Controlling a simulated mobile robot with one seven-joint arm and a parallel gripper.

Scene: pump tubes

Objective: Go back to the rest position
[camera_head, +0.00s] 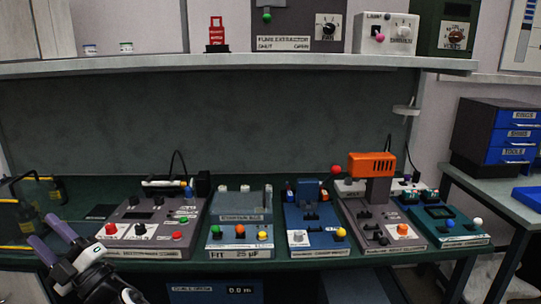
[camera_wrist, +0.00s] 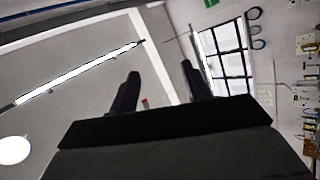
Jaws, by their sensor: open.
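My gripper (camera_head: 56,241) is at the lower left in the head view, in front of the bench's front edge. Its two purple-grey fingers are apart, with nothing between them. In the wrist view my gripper (camera_wrist: 160,85) shows two dark fingers spread apart and empty. Behind them are the ceiling, a lit tube lamp (camera_wrist: 80,72) and a window (camera_wrist: 226,60), so the gripper points upward, away from the bench. No object touches the fingers.
The green bench (camera_head: 330,258) holds several devices, among them a grey box (camera_head: 150,222) close to the gripper and an orange-topped unit (camera_head: 372,165). Yellow-black items (camera_head: 30,220) stand at the far left. A shelf (camera_head: 240,63) runs above. Blue drawers (camera_head: 510,137) stand at right.

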